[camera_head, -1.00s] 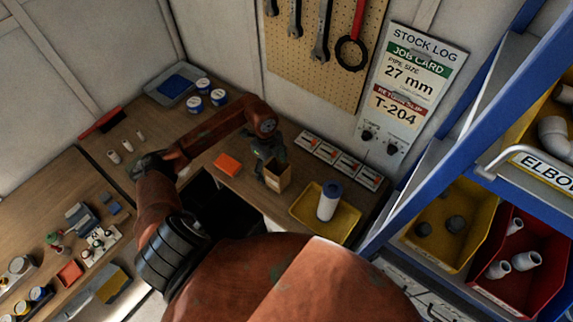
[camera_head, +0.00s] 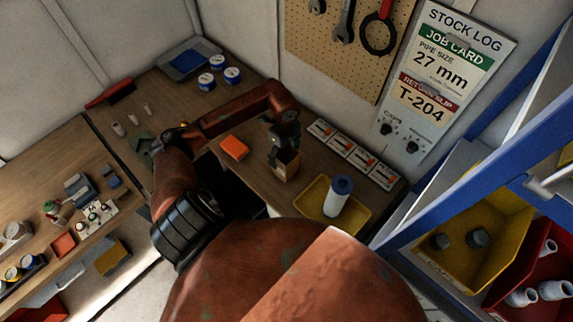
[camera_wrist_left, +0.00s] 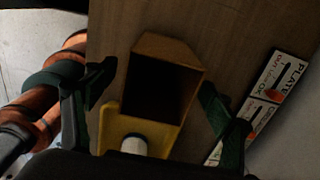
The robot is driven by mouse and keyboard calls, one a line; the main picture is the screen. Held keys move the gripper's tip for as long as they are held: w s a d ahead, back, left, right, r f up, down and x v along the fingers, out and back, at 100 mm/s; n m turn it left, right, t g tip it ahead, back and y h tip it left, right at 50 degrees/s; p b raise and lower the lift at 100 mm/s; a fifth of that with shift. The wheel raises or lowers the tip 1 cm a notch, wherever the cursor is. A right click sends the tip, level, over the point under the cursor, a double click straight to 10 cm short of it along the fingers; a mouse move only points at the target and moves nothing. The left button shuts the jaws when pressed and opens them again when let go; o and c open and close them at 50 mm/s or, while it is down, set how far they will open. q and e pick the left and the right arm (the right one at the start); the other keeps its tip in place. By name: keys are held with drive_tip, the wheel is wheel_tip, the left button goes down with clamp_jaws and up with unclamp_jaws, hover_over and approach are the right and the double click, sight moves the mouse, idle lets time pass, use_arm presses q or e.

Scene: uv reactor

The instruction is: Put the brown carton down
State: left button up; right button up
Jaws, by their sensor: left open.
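The brown carton (camera_head: 287,168) stands upright on the wooden bench, beside the yellow tray. In the left wrist view the carton (camera_wrist_left: 157,88) shows its open top and dark inside. My left gripper (camera_head: 283,140) is just above and behind the carton and partly covers it in the head view. In the left wrist view its two fingers (camera_wrist_left: 158,95) are spread wide, one on each side of the carton, with gaps between. My right gripper is not in view.
A yellow tray (camera_head: 311,205) holding a white cylinder with a blue top (camera_head: 338,196) is close to the carton's right. An orange block (camera_head: 234,147) lies to its left. White cards (camera_head: 358,155) line the bench's back. Blue shelving (camera_head: 480,160) rises at right.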

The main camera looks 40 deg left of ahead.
use_arm(q)
drive_tip(key=f+p, duration=0.1)
drive_tip(key=f, duration=0.4)
drive_tip(key=shift+d+f+p, duration=0.15)
drive_tip(key=shift+d+p, duration=0.05)
drive_tip(key=shift+p, duration=0.15)
drive_tip(key=shift+f, duration=0.4)
drive_tip(key=c, duration=1.3)
drive_tip(key=shift+r, duration=0.15)
drive_tip(key=shift+r+b, duration=0.35)
drive_tip(key=shift+r, duration=0.2)
drive_tip(key=s+d+r+b, duration=0.3)
drive_tip(key=s+d+r, duration=0.4)
drive_tip(key=s+r, duration=0.4)
drive_tip(key=shift+s+r, duration=0.35)
drive_tip(key=shift+s, duration=0.25)
